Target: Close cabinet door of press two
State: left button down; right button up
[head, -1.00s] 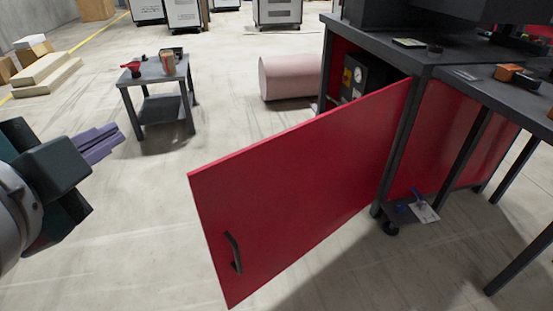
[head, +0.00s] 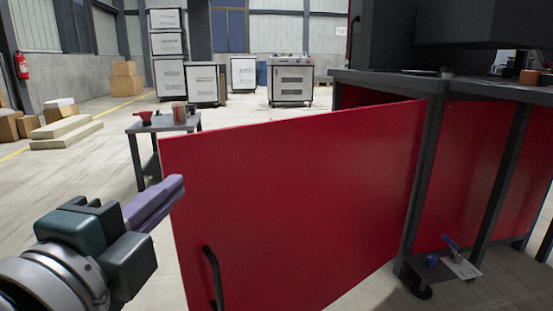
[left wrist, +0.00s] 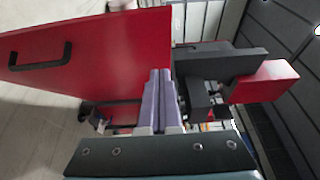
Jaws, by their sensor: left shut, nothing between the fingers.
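The red cabinet door (head: 290,200) of the press stands wide open in the head view, hinged at the dark cabinet frame on the right. Its dark handle (head: 213,277) is low near the free left edge. My left gripper (head: 178,188) has its purple fingers shut and empty, pointing toward the door's free edge in the picture; I cannot tell whether they touch. In the left wrist view the door (left wrist: 100,60) lies left of and beyond the shut fingers (left wrist: 160,95), with its handle (left wrist: 40,57) at the upper left. My right gripper is not in view.
The press table (head: 480,88) stands at the right. A blue-handled item (head: 455,250) rests on a low ledge by its leg. A small grey side table (head: 165,125) stands behind the door. Boxes (head: 126,78) and cabinets (head: 293,80) are farther back.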

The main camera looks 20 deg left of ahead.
pick_arm(q)
send_near(198, 150)
jog(key=w+d, duration=0.2)
jog(key=w, duration=0.2)
jog(key=shift+w+a, duration=0.35)
jog(key=shift+a, duration=0.25)
jog(key=shift+w+a, duration=0.4)
jog(key=shift+a, duration=0.2)
jog(key=shift+w+a, duration=0.2)
jog(key=shift+a, duration=0.15)
